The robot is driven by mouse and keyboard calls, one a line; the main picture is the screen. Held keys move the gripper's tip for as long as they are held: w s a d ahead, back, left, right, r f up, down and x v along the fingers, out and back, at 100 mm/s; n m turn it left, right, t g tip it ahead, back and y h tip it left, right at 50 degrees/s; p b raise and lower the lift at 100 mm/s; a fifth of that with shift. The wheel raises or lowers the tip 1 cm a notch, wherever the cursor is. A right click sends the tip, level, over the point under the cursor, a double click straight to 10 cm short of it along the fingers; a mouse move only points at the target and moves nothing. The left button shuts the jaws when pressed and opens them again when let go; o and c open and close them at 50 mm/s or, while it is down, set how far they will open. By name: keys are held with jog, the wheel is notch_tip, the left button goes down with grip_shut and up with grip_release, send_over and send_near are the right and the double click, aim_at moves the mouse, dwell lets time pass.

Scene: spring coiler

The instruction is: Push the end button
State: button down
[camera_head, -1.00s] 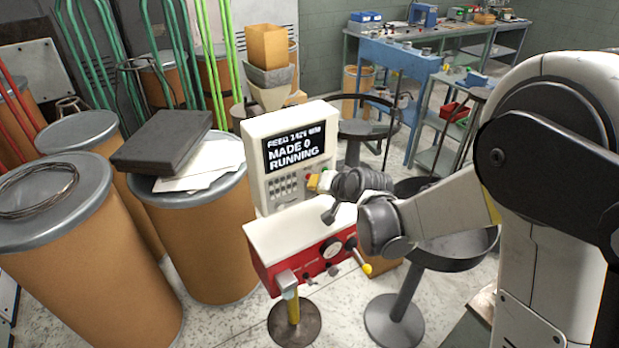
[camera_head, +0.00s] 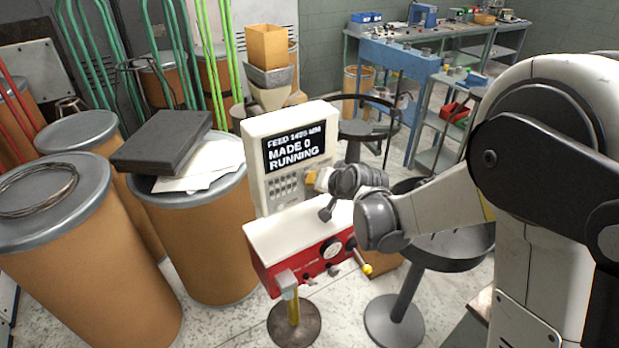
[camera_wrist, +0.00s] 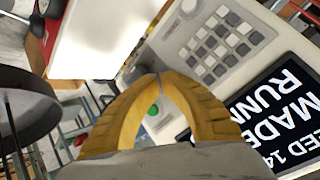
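The white coiler control panel (camera_head: 262,190) stands above the red machine body, with a lit screen (camera_head: 296,150) reading "MADE 0 RUNNING". Its grey keypad (camera_wrist: 215,50) shows beside my fingers in the wrist view. My gripper (camera_head: 311,178) is close to the panel's lower right side. In the wrist view, my gripper (camera_wrist: 158,76) has its yellow fingertips together, with nothing held between them. A green button (camera_wrist: 153,110) shows through the gap behind the tips. I cannot read which button is the end button. Contact with the panel cannot be told.
The red machine body (camera_head: 300,270) with a white top sits below my wrist, with a yellow-knobbed lever (camera_head: 367,269) at its right. A round black tray stand (camera_head: 440,255) is beneath my arm. Large brown drums (camera_head: 215,245) fill the left.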

jog(key=shift+w+a, duration=0.1)
dwell(0.5)
jog(key=shift+s+d, duration=0.5)
jog(key=shift+s, duration=0.2)
jog(key=shift+s+d+b, duration=0.2)
jog(key=shift+s+d, duration=0.5)
jog(key=shift+s, duration=0.35)
jog(key=shift+s+d+b, duration=0.2)
jog(key=shift+s+d, duration=0.45)
jog(key=shift+s, duration=0.35)
jog(key=shift+d, duration=0.1)
